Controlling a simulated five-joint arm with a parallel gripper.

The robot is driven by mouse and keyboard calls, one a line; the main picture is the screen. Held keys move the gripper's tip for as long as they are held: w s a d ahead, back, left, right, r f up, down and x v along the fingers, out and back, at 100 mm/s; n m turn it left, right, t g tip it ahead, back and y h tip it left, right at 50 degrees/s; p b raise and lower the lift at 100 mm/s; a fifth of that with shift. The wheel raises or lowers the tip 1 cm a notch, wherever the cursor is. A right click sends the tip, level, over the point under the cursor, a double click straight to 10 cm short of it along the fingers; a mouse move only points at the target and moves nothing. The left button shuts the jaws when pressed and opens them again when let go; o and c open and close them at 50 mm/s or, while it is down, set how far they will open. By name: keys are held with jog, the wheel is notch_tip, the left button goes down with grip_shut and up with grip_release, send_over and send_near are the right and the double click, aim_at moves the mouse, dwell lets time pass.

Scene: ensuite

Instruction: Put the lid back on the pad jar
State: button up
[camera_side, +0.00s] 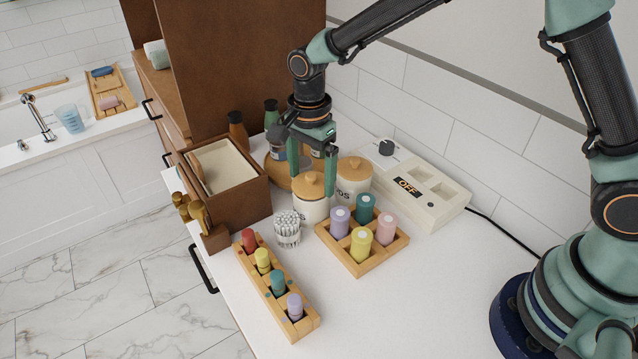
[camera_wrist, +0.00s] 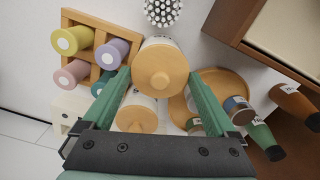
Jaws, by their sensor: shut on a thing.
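My gripper (camera_side: 312,188) points down with its two green fingers on either side of a round wooden lid (camera_side: 308,184), shut on it. The lid has a small knob and is at the top of a white jar (camera_side: 311,209); I see no clear gap, but cannot tell if it is fully seated. In the wrist view the lid (camera_wrist: 160,68) lies between the fingertips (camera_wrist: 160,75), with the white jar behind it. A second white jar (camera_side: 352,183) with a similar wooden lid (camera_side: 355,168) stands close behind to the right. The lettering is only partly readable.
A holder (camera_side: 362,262) with several coloured bottles stands in front, beside a clear cup of swabs (camera_side: 287,229). A round wooden tray (camera_wrist: 212,75) with bottles and a brown box (camera_side: 232,196) are close by. A white device (camera_side: 415,188) reads OFF. The front-right counter is free.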

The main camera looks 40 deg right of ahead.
dwell(0.3)
jog(key=o, duration=1)
jog(key=shift+r, duration=3.5)
grip_shut()
jog(key=shift+f, duration=0.45)
